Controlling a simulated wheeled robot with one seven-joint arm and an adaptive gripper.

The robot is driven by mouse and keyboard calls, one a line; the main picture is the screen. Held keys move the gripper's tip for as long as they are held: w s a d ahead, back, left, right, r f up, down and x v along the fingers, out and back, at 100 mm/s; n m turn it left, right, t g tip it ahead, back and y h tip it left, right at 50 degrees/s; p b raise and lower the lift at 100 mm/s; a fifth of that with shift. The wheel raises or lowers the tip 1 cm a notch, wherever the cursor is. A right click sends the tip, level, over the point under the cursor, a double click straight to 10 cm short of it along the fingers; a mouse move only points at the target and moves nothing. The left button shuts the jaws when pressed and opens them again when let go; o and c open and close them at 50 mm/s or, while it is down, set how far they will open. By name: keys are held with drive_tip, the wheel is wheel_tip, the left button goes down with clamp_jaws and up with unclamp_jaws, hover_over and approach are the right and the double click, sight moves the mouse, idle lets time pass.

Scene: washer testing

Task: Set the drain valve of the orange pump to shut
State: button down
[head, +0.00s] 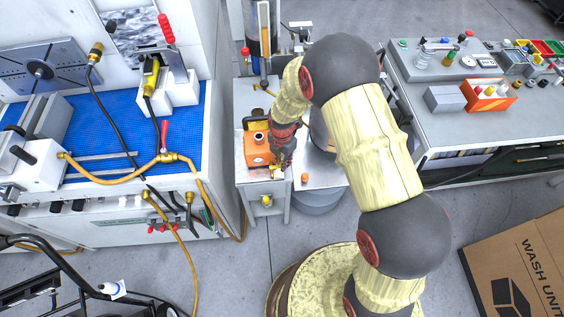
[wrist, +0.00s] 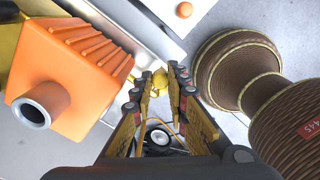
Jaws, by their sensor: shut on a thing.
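The orange pump (head: 257,148) sits on a small grey stand left of my arm, and its ribbed body with a grey pipe stub fills the left of the wrist view (wrist: 85,85). The brass drain valve (head: 276,172) is low at the pump's front right side. In the wrist view the brass valve (wrist: 158,79) shows between my fingertips. My gripper (head: 283,166) points down beside the pump. Its fingers (wrist: 160,84) are closed in on the valve's small handle, which they largely hide. I cannot read the handle's angle.
A small orange knob (head: 304,178) lies on the plate to the right. A white bench with a blue mat (head: 110,125) and yellow hoses stands left. A grey bench (head: 480,110) stands right. A cardboard box (head: 520,265) is on the floor at lower right.

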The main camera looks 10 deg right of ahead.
drive_tip(key=shift+w+n, duration=0.15)
drive_tip(key=shift+n, duration=0.15)
idle(0.4)
drive_tip(key=c, duration=1.7)
unclamp_jaws()
